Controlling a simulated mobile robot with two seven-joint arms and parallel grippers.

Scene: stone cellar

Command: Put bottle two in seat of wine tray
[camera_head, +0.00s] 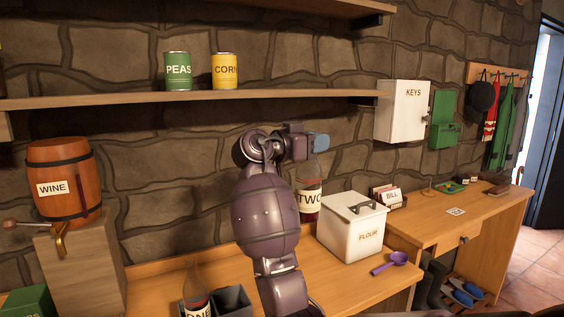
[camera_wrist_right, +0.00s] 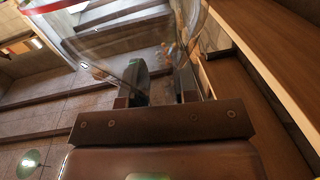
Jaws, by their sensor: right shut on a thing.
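In the right wrist view, clear glass (camera_wrist_right: 112,42) shows at the fingers of my right gripper (camera_wrist_right: 160,85). The grey wine tray (camera_head: 235,301) is at the bottom of the head view, left of my right arm. Bottle one (camera_head: 196,292) stands at its left. The seat beside it looks empty, though my arm and the frame edge hide part of the tray.
The white flour box (camera_head: 352,228) stands right of bottle two, with a purple scoop (camera_head: 390,263) in front. A wine barrel (camera_head: 64,182) sits on a block at left. A shelf (camera_head: 200,97) with cans runs above. Bare counter lies between barrel and arm.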

